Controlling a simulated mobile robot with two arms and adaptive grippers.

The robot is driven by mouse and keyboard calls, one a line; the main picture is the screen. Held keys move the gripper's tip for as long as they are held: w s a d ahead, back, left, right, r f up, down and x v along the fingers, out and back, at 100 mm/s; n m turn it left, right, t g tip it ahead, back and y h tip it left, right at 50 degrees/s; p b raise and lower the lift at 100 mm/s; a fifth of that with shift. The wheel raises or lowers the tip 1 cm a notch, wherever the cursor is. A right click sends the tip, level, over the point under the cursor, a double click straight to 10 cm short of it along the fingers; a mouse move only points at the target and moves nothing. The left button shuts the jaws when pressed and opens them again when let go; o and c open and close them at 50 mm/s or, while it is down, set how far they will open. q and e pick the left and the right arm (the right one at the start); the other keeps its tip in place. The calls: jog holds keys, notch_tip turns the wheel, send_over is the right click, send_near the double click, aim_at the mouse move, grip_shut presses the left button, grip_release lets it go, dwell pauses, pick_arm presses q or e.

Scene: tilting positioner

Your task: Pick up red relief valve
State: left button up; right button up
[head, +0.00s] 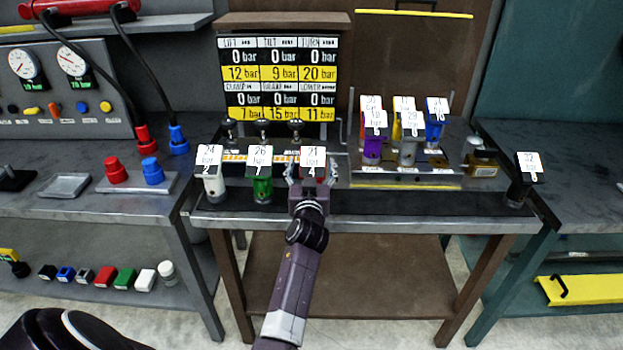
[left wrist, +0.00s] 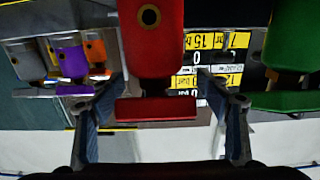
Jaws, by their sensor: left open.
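The red relief valve (head: 320,178) stands near the front edge of the middle bench in the head view, with a white label marked 21 on top. In the left wrist view the red valve (left wrist: 152,60) is large and close, its red body reaching down between the two fingers. My left gripper (head: 311,179) is open at the valve's near side, one finger on each side of it. The fingers also show in the left wrist view (left wrist: 159,95), with visible gaps to the red body. My right gripper is not in view.
A green valve (head: 263,187) and a white-grey valve (head: 213,187) stand to the left on the same bench. Purple (head: 372,151), grey and blue valves stand in a rack at the right. A black valve (head: 517,192) is at the far right. Bare bench lies between.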

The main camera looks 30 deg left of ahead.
pick_arm(q)
jog(key=shift+s+d+r, duration=0.15)
jog(key=shift+d, duration=0.05)
jog(key=shift+s+d+r, duration=0.45)
jog(key=shift+d+r, duration=0.05)
jog(key=c, duration=0.7)
jog(key=shift+w+a+f, duration=0.1)
jog(key=shift+f, duration=0.05)
jog(key=shift+c, duration=1.2)
jog(key=shift+a+f, duration=0.1)
jog(key=c, duration=0.5)
grip_shut()
jog(key=shift+f, duration=0.1)
jog(key=shift+r, duration=0.2)
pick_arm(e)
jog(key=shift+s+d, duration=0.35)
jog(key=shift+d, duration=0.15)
pick_arm(q)
jog(key=shift+r, duration=0.1)
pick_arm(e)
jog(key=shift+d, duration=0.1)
